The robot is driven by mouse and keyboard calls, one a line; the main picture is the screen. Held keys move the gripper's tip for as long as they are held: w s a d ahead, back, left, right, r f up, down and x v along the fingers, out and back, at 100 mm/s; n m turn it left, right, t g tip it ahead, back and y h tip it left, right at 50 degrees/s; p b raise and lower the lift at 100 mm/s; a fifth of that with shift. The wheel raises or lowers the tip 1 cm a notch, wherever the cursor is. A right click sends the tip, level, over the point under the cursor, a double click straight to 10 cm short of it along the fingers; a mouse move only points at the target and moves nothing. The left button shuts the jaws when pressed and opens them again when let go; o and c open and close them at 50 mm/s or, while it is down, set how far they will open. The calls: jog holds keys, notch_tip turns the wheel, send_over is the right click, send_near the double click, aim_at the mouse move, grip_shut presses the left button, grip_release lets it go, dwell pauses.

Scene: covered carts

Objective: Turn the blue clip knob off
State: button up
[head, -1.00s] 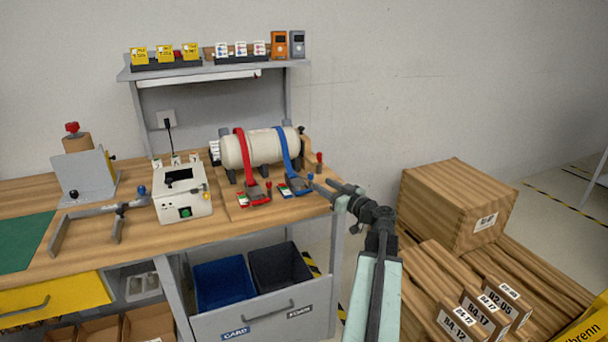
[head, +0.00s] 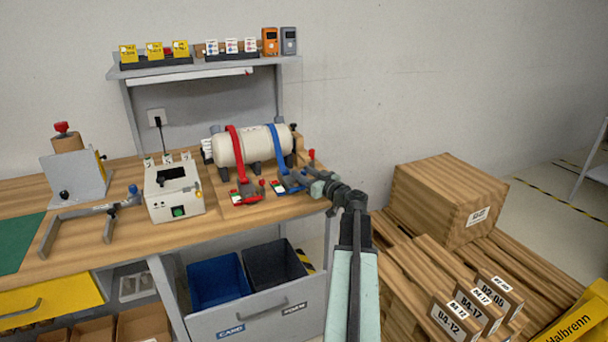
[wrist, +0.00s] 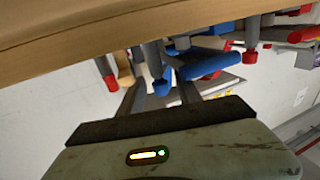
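A blue strap (head: 279,148) runs over the cream tank (head: 252,145) to a blue clip (head: 288,181) on the bench. In the wrist view the clip's blue lever (wrist: 207,65) lies beyond my fingers. A small blue knob (wrist: 161,86) on a grey stem shows between the two fingers. My gripper (head: 310,175) is at the right end of the blue clip and hides the knob in the head view. In the wrist view the fingers of my gripper (wrist: 160,92) stand apart, either side of the knob; contact cannot be told.
A red strap (head: 237,155) with a red clip (head: 248,192) lies left of the blue one. A red-topped post (head: 311,155) stands behind my gripper. A white box device (head: 174,192) is further left. Wooden crates (head: 447,200) stand right of the bench.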

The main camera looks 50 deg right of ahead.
grip_shut()
jog(key=shift+a+h, duration=0.1)
jog(key=shift+h, duration=0.2)
jog(key=m+g+h, duration=0.1)
jog(key=m+h, duration=0.1)
jog(key=h, duration=0.1)
jog(key=shift+a+m+h, duration=0.1)
jog(key=shift+m+h, duration=0.2)
jog(key=shift+m, duration=0.1)
jog(key=shift+m+g+h, duration=1)
jog(key=shift+m+h, duration=0.4)
jog(key=shift+h, duration=0.6)
jog(key=shift+o, duration=0.5)
grip_release()
